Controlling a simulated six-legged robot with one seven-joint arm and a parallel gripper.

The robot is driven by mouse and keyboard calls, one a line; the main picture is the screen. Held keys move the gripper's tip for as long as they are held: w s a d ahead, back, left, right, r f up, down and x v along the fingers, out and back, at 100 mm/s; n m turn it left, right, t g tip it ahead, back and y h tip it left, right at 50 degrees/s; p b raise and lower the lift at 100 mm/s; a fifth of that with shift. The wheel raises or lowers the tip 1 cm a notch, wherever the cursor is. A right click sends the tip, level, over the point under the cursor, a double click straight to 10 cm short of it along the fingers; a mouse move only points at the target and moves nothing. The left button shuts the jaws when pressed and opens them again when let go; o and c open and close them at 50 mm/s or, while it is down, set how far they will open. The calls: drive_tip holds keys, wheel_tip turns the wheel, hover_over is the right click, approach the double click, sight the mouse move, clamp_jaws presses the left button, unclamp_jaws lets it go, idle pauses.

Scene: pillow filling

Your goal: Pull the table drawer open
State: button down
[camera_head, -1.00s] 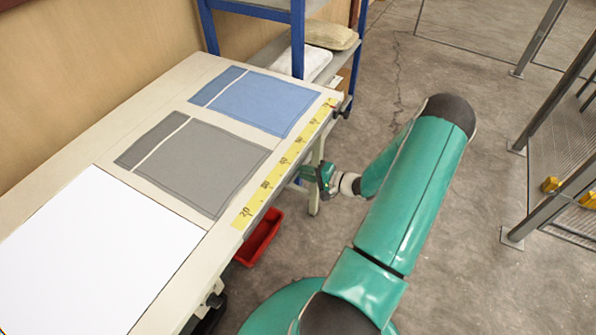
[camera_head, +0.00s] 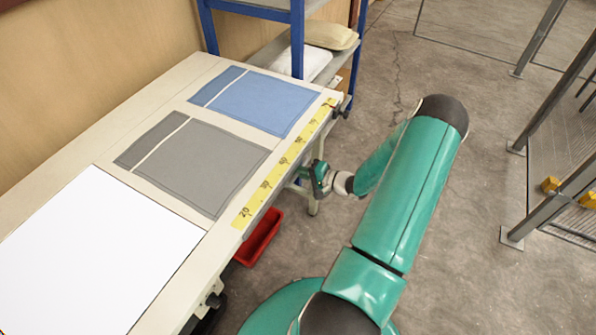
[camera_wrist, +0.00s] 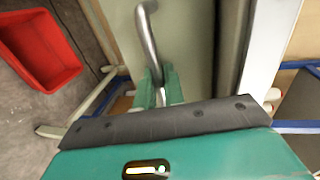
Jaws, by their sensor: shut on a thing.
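The drawer's front panel (camera_wrist: 190,35) shows in the wrist view as a pale beige-green face with a curved metal bar handle (camera_wrist: 148,35). My gripper (camera_wrist: 157,86) is shut on the handle's near part, with a green finger on each side of the bar. In the head view my gripper (camera_head: 310,174) is beside the table's long right edge, below the yellow ruler strip. The table (camera_head: 100,120) hides the drawer in the head view. A dark gap runs beside the panel in the wrist view; I cannot tell how far the drawer is out.
A red bin (camera_head: 260,237) is on the floor beside the table; it also shows in the wrist view (camera_wrist: 38,48). Blue and grey fabric pieces and a white sheet (camera_head: 90,250) lie on the table. A blue shelf rack (camera_head: 297,40) stands behind.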

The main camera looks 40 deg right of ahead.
drive_tip(key=f+v, duration=0.2)
drive_tip(key=v, duration=0.9)
drive_tip(key=s+f+v, duration=0.1)
drive_tip(key=f+v, duration=0.2)
drive_tip(key=v, duration=0.9)
drive_tip(key=shift+s, duration=0.15)
drive_tip(key=shift+r, duration=0.1)
drive_tip(key=c, duration=1.6)
unclamp_jaws()
drive_tip(key=shift+d, duration=0.1)
drive_tip(key=shift+c, duration=0.2)
drive_tip(key=v, duration=1.4)
